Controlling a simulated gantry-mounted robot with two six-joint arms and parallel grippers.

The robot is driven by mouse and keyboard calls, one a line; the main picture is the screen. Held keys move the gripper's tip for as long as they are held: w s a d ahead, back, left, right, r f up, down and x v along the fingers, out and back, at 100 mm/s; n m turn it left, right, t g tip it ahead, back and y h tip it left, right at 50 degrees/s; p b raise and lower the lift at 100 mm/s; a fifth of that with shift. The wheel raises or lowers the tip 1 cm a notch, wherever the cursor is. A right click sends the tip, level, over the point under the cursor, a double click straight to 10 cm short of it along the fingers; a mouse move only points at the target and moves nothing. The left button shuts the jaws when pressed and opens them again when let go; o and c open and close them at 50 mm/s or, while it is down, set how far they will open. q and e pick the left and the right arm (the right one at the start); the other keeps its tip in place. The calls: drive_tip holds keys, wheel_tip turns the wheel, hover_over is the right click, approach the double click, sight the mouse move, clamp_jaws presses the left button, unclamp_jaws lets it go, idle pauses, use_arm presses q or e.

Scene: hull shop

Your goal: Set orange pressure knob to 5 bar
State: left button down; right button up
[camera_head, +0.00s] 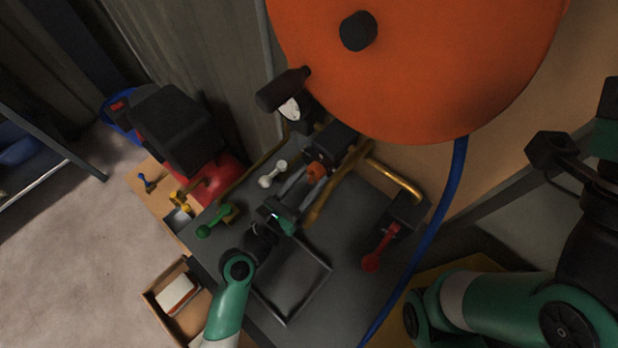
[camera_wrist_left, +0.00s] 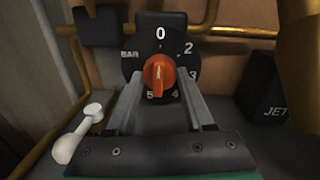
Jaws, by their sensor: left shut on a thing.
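The orange pressure knob (camera_wrist_left: 159,73) sits on a black dial (camera_wrist_left: 132,66) marked BAR, with 0 at the top, 2 and 3 at the right, and 4 and 5 at the bottom.
A white lever (camera_head: 272,174), a green lever (camera_head: 215,222) and a red lever (camera_head: 380,249) stand around the dial. Brass pipes (camera_head: 395,179) run behind it. A large orange reel (camera_head: 425,65) overhangs the back, and a blue hose (camera_head: 445,205) hangs at the right.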

use_arm(q)
drive_tip(key=m, duration=0.3)
drive_tip(key=shift+f+b, duration=0.1)
drive_tip(key=shift+b, duration=0.25)
drive_tip(key=shift+m+b, duration=0.4)
drive_tip(key=shift+m, duration=1.2)
drive_tip(key=shift+c, duration=1.4)
unclamp_jaws()
drive_tip(key=shift+a, duration=0.1)
drive_tip(key=p+v, duration=0.2)
drive_tip(key=v, duration=0.9)
drive_tip(key=shift+s+a+f, duration=0.15)
drive_tip(key=shift+a+f, duration=0.05)
